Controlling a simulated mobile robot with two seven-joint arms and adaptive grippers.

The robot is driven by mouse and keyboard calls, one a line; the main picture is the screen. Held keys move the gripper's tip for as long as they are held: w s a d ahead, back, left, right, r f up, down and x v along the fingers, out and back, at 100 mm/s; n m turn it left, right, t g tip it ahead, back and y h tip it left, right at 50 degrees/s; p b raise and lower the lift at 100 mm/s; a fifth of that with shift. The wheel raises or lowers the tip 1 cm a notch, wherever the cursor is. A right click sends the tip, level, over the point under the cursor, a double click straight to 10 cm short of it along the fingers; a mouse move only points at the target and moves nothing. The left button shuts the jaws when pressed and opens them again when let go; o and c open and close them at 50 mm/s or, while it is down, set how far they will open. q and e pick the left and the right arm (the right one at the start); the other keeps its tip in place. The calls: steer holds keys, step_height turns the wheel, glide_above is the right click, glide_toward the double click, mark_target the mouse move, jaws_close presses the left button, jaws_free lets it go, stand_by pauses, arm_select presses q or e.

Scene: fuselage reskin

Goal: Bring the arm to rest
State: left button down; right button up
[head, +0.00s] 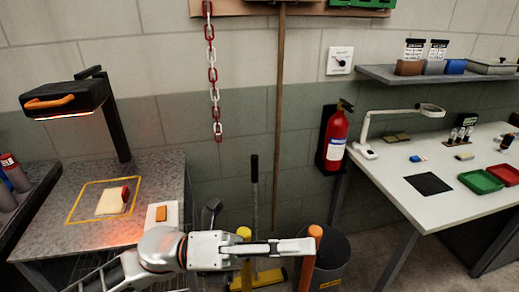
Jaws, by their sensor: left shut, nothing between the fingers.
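My left arm comes in from the lower left and stretches to the right across the bottom of the head view. My left gripper (308,246) is shut and holds nothing. It is in front of the gap between the two tables, and in the picture its tip overlaps an orange-topped handle (315,231). I cannot tell whether they touch. My right gripper is not in view.
The left table (150,185) has a lamp (65,98), a yellow-outlined square and a white pad with an orange block. A dark bin (335,262) and cleaning tools stand in the gap. A fire extinguisher (335,140) hangs beside the white table (390,195).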

arm_select(q)
steer(key=w+a+f+n+t+y, duration=0.55)
steer(key=w+f+n+t, duration=0.35)
steer(key=n, duration=0.5)
steer(key=w+a+f+n+t+y, duration=0.4)
steer(key=a+f+n+t, duration=0.5)
steer(key=n, duration=0.5)
steer(key=s+a+f+n+g+y, duration=0.1)
steer(key=s+a+f+n, duration=0.3)
steer(key=f, duration=0.4)
steer(key=s+a+f+n+g+y, duration=0.2)
steer(key=s+a+f+n+y, duration=0.1)
steer(key=f, duration=0.5)
steer(key=s+a+f+n+g+y, duration=0.1)
steer(key=s+a+f+n+y, duration=0.3)
steer(key=f, duration=0.5)
steer(key=s, duration=0.2)
steer(key=shift+s+a+n+g, duration=0.3)
steer(key=shift+a+n, duration=0.05)
steer(key=shift+n, duration=0.05)
